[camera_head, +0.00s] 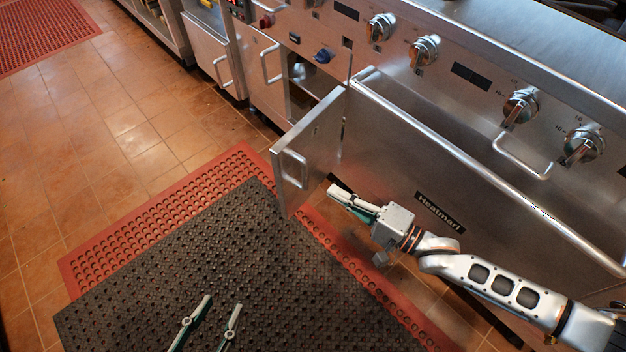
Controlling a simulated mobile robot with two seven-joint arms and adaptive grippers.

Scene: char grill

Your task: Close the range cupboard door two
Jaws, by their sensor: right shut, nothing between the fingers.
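A steel cupboard door (322,136) of the range stands open, swung out from the range front over the floor mat. Its handle (293,168) is near its free edge, on the face turned to the right. Part of the cupboard opening (312,80) shows to the left of the door. My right gripper (340,193) is shut and empty, to the right of the door on the handle side; I cannot tell if it touches the door. My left gripper (220,302) is at the bottom edge over the mat, with its fingers apart and nothing between them.
A long steel rail (470,160) runs along the range front, under several knobs (424,50). Another cupboard door (262,80) with a handle is further left. A black mat (170,255) and a red mat (80,262) cover the floor. Tiled floor on the left is clear.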

